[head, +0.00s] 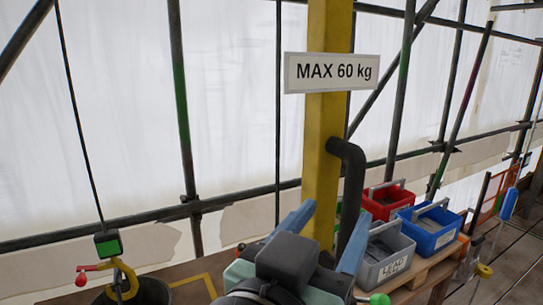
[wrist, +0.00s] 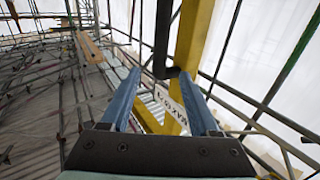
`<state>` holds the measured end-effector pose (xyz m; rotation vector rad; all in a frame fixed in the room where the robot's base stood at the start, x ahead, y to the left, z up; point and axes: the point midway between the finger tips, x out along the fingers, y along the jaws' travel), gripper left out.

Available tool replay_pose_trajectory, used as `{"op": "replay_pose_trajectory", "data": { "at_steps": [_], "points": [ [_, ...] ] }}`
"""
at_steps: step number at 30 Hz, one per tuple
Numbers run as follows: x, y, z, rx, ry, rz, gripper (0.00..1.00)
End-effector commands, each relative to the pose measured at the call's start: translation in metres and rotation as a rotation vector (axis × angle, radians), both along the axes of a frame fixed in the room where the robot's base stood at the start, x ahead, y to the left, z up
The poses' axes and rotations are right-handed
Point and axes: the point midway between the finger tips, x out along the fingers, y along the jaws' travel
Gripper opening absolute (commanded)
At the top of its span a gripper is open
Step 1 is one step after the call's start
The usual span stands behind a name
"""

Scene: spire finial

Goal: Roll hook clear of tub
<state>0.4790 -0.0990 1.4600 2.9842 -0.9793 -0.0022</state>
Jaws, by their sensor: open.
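A yellow hook (head: 128,276) hangs under a green and black block (head: 108,244) on a dark cable at the lower left of the head view. A red ball-ended lever sticks out to its left. The hook overlaps a black tub (head: 152,292) cut off by the bottom edge; I cannot tell whether it touches the tub or its handle. My gripper (head: 338,210) has blue fingers, spread and empty, well right of the hook by the yellow post. In the wrist view, my gripper (wrist: 160,75) faces a dark bent bar (wrist: 163,40) on that post. Hook and tub are not seen there.
The yellow post (head: 322,150) carries a "MAX 60 kg" sign (head: 331,72). The dark bent bar (head: 352,180) stands close to my fingers. Grey (head: 386,262), blue (head: 430,237) and red (head: 388,208) bins sit on a pallet at right. Scaffold poles and white sheeting stand behind.

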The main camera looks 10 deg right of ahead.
Motion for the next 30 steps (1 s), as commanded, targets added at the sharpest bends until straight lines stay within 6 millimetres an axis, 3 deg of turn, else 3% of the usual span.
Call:
{"op": "replay_pose_trajectory", "data": {
  "at_steps": [9, 15, 28, 30],
  "points": [
    [0.052, -0.040, 0.003, 0.001, 0.003, -0.002, 0.62],
    [0.075, -0.056, 0.002, 0.001, 0.001, -0.001, 0.62],
    [0.084, -0.062, 0.000, 0.000, -0.001, 0.001, 0.62],
    [0.084, -0.062, 0.000, 0.000, -0.001, 0.001, 0.53]
  ]
}}
